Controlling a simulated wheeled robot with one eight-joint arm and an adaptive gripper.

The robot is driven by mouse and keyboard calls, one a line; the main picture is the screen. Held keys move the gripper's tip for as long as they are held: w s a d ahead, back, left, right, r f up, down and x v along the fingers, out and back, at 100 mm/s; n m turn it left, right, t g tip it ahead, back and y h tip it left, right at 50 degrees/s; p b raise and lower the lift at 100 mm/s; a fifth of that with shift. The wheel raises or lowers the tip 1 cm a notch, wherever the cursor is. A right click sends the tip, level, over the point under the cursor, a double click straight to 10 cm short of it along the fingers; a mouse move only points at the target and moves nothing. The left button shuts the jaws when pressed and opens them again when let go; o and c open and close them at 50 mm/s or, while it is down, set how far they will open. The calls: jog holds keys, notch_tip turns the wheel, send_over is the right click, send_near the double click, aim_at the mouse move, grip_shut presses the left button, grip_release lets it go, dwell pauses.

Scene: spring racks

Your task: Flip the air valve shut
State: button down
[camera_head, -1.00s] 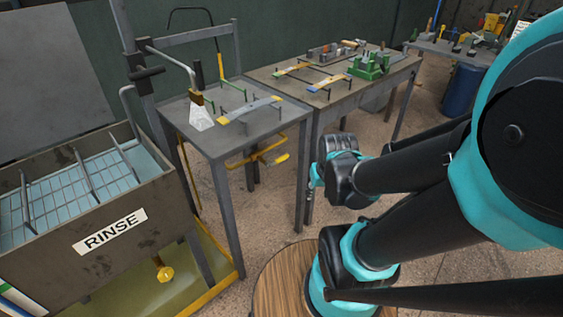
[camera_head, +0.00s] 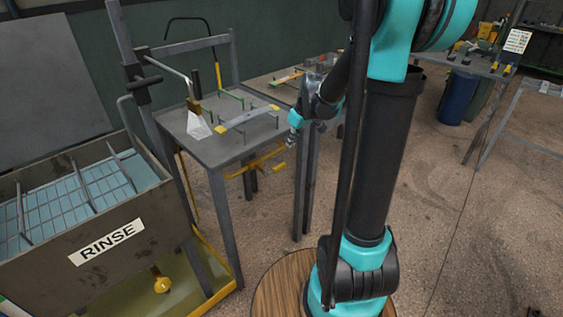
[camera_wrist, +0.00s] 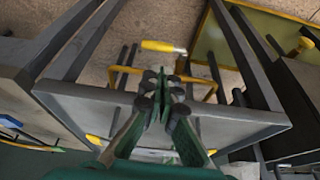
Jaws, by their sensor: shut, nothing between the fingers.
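My gripper (camera_head: 293,139) is shut and empty, in front of the right front part of the small grey table (camera_head: 226,153). In the wrist view, the closed green and grey fingers (camera_wrist: 163,83) point toward a yellow-handled lever (camera_wrist: 160,46), apart from it in the picture. This lever is probably the air valve's handle; its exact setting is unclear. In the head view, yellow pipe and handle parts (camera_head: 257,161) show below the front edge of the table. A white cone (camera_head: 197,124) shows under the yellow-tipped nozzle above the table.
The rinse tank (camera_head: 150,210) stands left, with a yellow knob (camera_head: 162,284) beneath it. A spring strip (camera_head: 243,119) sits on pegs on the small table. A second bench (camera_head: 262,84) stands behind, partly hidden by my arm.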

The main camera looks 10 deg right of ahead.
jog(key=shift+w+a+n, duration=0.2)
jog(key=shift+w+n, duration=0.1)
jog(key=shift+w, duration=0.75)
send_near(280, 165)
jog(key=x, duration=0.5)
jog(key=shift+x, duration=0.85)
